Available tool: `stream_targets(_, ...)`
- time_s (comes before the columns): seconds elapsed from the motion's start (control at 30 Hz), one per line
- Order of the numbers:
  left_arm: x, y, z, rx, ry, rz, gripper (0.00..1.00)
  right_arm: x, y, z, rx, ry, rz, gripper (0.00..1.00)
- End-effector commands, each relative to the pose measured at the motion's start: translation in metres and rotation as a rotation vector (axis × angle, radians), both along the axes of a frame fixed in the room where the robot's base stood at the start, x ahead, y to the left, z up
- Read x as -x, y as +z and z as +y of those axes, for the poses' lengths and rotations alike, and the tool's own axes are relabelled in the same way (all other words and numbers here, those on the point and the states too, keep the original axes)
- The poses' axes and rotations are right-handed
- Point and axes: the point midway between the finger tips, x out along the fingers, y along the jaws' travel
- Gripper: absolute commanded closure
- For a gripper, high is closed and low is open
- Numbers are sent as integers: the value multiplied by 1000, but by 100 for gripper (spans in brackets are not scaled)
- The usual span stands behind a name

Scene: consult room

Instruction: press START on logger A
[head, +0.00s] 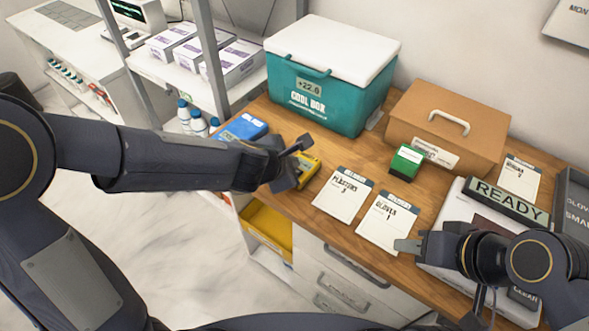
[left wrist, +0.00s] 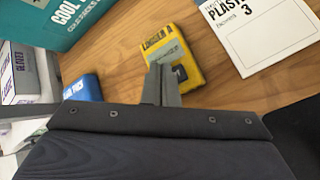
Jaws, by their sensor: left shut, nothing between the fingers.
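Logger A (left wrist: 186,38) is a yellow device with a grey label panel and a dark square with a pale mark at its near end. It lies on the wooden counter and is partly hidden by my left gripper in the head view (head: 311,163). My left gripper (head: 303,143) is shut and empty. In the left wrist view its closed fingertips (left wrist: 158,68) overlap the logger's near left part, beside the dark square. I cannot tell whether they touch it. The START lettering is not readable. My right gripper (head: 400,245) is over the counter's front right; its finger gap is unclear.
A teal cool box (head: 320,90) stands behind the logger, and a blue item (head: 240,127) lies to its left. White cards (head: 343,195), a green box (head: 405,162), a brown case (head: 470,125) and a READY sign (head: 508,200) are to the right.

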Motion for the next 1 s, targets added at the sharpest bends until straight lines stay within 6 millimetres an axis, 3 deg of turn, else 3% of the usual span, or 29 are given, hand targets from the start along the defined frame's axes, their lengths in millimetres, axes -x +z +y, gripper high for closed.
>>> stream_targets(1.0,0,-11,0,-1,1,0,100,0,-10,0,0,0,0,64)
